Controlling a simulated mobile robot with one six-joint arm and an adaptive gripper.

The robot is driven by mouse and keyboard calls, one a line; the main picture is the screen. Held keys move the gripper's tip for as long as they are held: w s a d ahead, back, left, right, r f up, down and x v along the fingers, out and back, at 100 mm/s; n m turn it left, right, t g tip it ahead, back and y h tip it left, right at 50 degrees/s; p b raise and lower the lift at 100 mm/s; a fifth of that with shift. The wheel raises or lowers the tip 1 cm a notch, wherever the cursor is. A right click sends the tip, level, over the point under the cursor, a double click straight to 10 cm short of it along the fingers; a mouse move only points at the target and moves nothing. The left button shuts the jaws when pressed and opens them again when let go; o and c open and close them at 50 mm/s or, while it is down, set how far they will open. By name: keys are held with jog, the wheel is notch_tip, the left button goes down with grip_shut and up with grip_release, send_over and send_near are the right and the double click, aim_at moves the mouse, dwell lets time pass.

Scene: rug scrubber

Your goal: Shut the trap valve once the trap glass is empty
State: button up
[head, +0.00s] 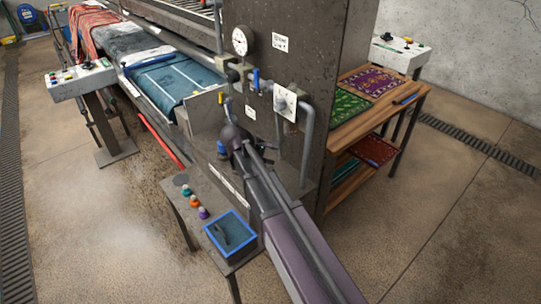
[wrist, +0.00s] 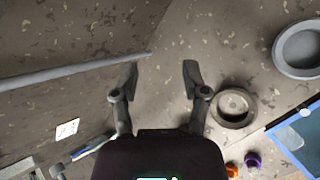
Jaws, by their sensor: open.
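My gripper (head: 236,136) is in front of the dark machine's lower panel in the head view. In the wrist view its two fingers (wrist: 160,82) stand apart with nothing between them. A blue lever handle (head: 256,78) sits on the pipework below the gauge. In the wrist view a blue handle (wrist: 88,148) shows at the lower left, apart from my fingers. I cannot tell which of these is the trap valve. I cannot pick out the trap glass or its level.
A grey pipe (wrist: 70,70) runs left of my fingers; a round grey fitting (wrist: 234,106) is to their right. A blue-rimmed tray (head: 230,233) and several coloured bottles (head: 187,190) stand on the low table. A pressure gauge (head: 239,41) and dial plate (head: 285,103) are on the panel.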

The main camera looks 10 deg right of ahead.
jog(key=shift+s, duration=0.1)
dwell(0.3)
jog(key=s+d+f+m+y, duration=0.1)
jog(key=s+d, duration=0.1)
jog(key=s+d+f+m+g+y, duration=0.1)
jog(key=s+d+m, duration=0.1)
jog(key=s, duration=0.1)
jog(key=s+d+f+m+g+y, duration=0.1)
jog(key=s+d+m, duration=0.1)
jog(key=s, duration=0.1)
jog(key=shift+s+f, duration=0.25)
jog(key=s+d+f+m+g+y, duration=0.1)
jog(key=s+d+f+m+y, duration=0.1)
jog(key=s+m+y, duration=0.3)
jog(key=s+m, duration=0.3)
jog(key=s, duration=0.3)
jog(key=shift+d+g, duration=0.3)
jog(key=shift+d, duration=0.1)
jog(key=shift+a, duration=0.1)
